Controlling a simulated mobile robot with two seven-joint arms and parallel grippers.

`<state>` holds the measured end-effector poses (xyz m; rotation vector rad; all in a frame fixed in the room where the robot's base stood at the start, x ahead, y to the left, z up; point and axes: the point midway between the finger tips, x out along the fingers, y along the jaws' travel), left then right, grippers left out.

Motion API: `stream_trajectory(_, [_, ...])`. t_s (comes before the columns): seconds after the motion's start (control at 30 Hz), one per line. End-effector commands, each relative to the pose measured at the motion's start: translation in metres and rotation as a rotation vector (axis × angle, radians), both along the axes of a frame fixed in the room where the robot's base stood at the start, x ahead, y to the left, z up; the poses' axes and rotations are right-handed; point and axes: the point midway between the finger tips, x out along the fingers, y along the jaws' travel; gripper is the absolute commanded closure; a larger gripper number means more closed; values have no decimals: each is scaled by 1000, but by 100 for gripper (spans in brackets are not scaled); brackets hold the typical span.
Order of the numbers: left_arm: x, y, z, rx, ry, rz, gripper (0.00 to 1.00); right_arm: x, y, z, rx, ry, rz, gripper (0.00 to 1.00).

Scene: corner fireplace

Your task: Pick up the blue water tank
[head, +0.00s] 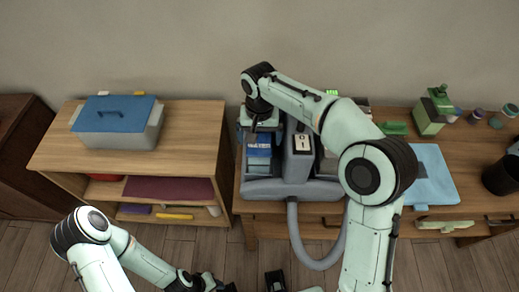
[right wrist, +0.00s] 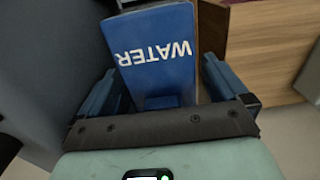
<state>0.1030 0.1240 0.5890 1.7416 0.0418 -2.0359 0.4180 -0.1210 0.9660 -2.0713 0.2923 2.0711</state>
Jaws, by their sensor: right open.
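The blue water tank (head: 259,145) sits in the left side of a grey machine (head: 299,175) on the right-hand wooden desk. In the right wrist view the tank (right wrist: 158,58), with white WATER lettering, appears between my two open fingers, with a small gap showing at the right. My right gripper (head: 262,126) reaches down over the tank from above and hides its top in the head view. The right gripper (right wrist: 160,68) is open. My left gripper (head: 208,283) is low at the bottom edge, away from the tank; its jaws are not clear.
A grey hose (head: 303,245) hangs from the machine's front. A blue-lidded box (head: 118,120) stands on the left wooden shelf (head: 185,150). A green bottle (head: 432,112), a light-blue board (head: 433,175) and a black cup (head: 502,176) occupy the desk's right side.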

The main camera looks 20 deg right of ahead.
Motion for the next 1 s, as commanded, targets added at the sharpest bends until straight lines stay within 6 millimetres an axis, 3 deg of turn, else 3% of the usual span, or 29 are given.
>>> stream_trajectory(0.07, [0,0,0,0,0,0,57,0,0,0,0,0,0,0])
stream_trajectory(0.37, [0,0,0,0,0,0,57,0,0,1,0,0,0,98])
stream_trajectory(0.77, [1,0,2,0,-1,0,57,1,1,8,2,-5,0,100])
stream_trajectory(1.0, [4,0,9,0,-5,-1,57,1,1,39,3,-7,1,100])
